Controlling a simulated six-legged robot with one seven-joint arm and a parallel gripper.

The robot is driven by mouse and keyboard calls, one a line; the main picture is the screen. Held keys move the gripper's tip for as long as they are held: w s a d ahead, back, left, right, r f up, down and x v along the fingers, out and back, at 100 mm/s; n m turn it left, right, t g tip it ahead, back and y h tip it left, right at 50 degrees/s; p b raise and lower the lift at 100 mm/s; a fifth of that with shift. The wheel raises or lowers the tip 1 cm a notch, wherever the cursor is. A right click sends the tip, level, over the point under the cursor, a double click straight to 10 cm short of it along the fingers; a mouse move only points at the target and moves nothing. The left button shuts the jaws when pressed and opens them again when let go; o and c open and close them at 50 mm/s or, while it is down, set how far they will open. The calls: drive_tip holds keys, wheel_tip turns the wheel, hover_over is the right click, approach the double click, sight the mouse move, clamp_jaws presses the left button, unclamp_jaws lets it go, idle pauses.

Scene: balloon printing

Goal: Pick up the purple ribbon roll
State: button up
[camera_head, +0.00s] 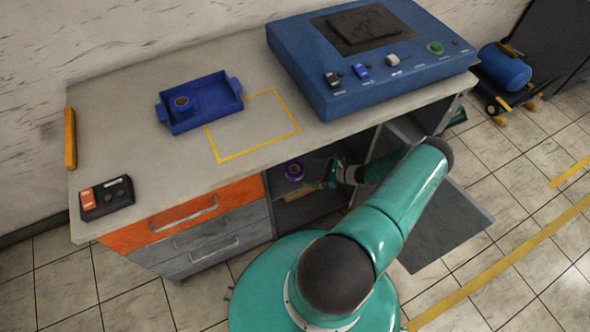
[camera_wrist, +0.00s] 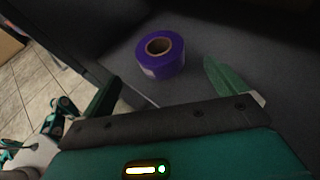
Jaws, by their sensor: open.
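The purple ribbon roll (camera_wrist: 165,66) lies flat on a dark grey shelf (camera_wrist: 210,30) inside the cabinet. Its brown core faces up in the wrist view. It also shows in the head view (camera_head: 294,170), under the worktop. My gripper (camera_wrist: 160,88) is open, with one green finger on each side of the wrist view. The roll appears ahead of the gap between the fingers and apart from them. In the head view my gripper (camera_head: 325,178) reaches into the cabinet just right of the roll, with nothing seen in it.
The worktop (camera_head: 130,100) overhangs the shelf. The open cabinet door (camera_head: 440,228) lies to the right of my arm, and the orange drawer (camera_head: 190,212) is left of the opening. A blue tray (camera_head: 215,105) and a blue machine (camera_head: 340,90) stand above.

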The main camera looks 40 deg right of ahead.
sight(291, 169)
drive_tip(key=x, duration=0.9)
drive_tip(key=shift+f, duration=0.1)
drive_tip(key=c, duration=1.1)
drive_tip(key=shift+r, duration=0.45)
wheel_tip(291, 169, up, 2)
drive_tip(key=shift+r, duration=0.25)
drive_tip(key=shift+s+a+r, duration=1.2)
drive_tip(key=shift+s+r, duration=0.4)
drive_tip(key=shift+s, duration=0.4)
drive_tip(key=shift+s+a+r, duration=1.2)
drive_tip(key=shift+s+r, duration=0.4)
drive_tip(key=shift+s, duration=0.4)
drive_tip(key=shift+s+a+r, duration=1.25)
drive_tip(key=shift+s+r, duration=0.35)
drive_tip(key=shift+s, duration=0.4)
